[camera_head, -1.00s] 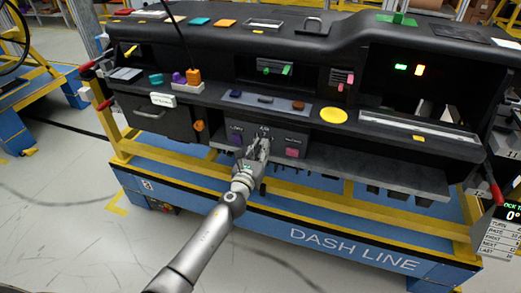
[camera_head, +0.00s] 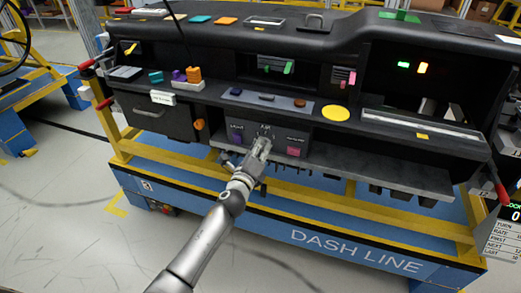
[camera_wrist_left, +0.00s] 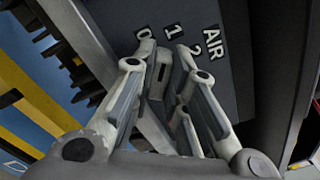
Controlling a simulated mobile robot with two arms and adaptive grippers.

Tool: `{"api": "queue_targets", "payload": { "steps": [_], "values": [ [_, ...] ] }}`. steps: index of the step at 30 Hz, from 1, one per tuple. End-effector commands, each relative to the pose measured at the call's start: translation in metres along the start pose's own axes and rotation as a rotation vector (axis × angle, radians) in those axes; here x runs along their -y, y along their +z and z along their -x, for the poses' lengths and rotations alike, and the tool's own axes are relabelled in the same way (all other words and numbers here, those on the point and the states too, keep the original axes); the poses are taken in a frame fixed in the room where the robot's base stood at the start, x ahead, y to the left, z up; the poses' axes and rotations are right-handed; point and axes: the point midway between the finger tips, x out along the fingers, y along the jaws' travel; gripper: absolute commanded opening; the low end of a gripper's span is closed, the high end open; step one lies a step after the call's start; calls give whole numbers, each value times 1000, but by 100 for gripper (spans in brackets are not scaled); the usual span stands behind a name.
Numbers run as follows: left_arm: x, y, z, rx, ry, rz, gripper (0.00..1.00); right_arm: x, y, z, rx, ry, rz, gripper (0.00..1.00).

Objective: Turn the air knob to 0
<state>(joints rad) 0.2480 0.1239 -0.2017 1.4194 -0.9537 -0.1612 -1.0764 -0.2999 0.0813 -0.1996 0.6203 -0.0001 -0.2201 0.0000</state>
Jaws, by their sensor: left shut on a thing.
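The air knob (camera_wrist_left: 158,78) is a grey knob on a dark panel, between the fingers of my left gripper (camera_wrist_left: 160,85). The fingers are closed on its sides and cover much of it. Beside it, white marks 0, 1 and 2 and the AIR label (camera_wrist_left: 212,43) show in the left wrist view. A small dark mark on the knob faces the side of the marks, but I cannot tell exactly which number it points to. In the head view my left gripper (camera_head: 261,146) is at the lower middle panel under the AIR label and hides the knob. My right gripper is not in view.
A purple control (camera_head: 236,138) is left of the air knob and a pink one (camera_head: 294,151) is right of it on the same panel. A grey ledge (camera_head: 375,172) runs to the right below the dashboard. A yellow rail (camera_head: 330,203) lies lower.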

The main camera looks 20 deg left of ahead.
Motion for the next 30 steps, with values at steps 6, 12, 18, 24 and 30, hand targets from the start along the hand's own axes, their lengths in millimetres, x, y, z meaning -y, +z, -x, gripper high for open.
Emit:
{"api": "queue_targets", "payload": {
  "steps": [6, 12, 18, 24, 30],
  "values": [
    [2, 2, -1, 5, -6, 206, 0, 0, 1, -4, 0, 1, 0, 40],
    [2, 3, -1, 4, -8, 376, 0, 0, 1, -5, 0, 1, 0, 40],
    [2, 3, -2, 4, -8, 508, 0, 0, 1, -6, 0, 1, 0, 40],
    [2, 3, -2, 4, -9, 592, 0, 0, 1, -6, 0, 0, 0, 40],
    [2, 3, -2, 4, -9, 631, 0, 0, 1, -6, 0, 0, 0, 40]
  ]
}}
